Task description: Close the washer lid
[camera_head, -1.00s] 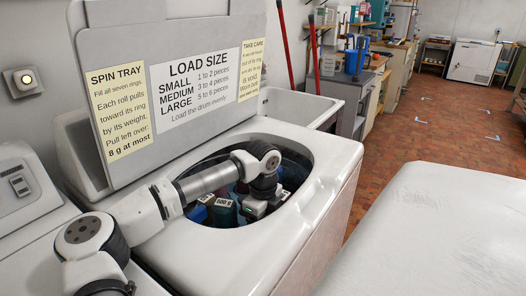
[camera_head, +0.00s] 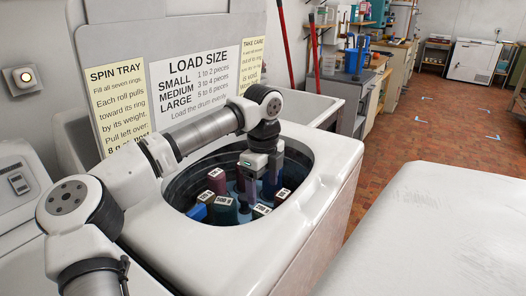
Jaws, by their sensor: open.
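The washer lid (camera_head: 190,22) is a grey panel standing open and upright behind the tub, with printed signs on its inner face. The white washer (camera_head: 305,210) has a round opening, and its dark drum (camera_head: 178,190) shows inside. My gripper (camera_head: 262,190) points down over the right part of the opening with its fingers apart. The fingers are well in front of the lid and not touching it. My forearm crosses in front of the lid's lower part and hides some of the sign text.
Several dark, labelled rolls stand in the drum, among them a red one (camera_head: 217,184) and a green one (camera_head: 225,214). A white sink (camera_head: 305,108) lies behind the washer. A white surface (camera_head: 440,235) is at the front right. The tiled floor beyond is open.

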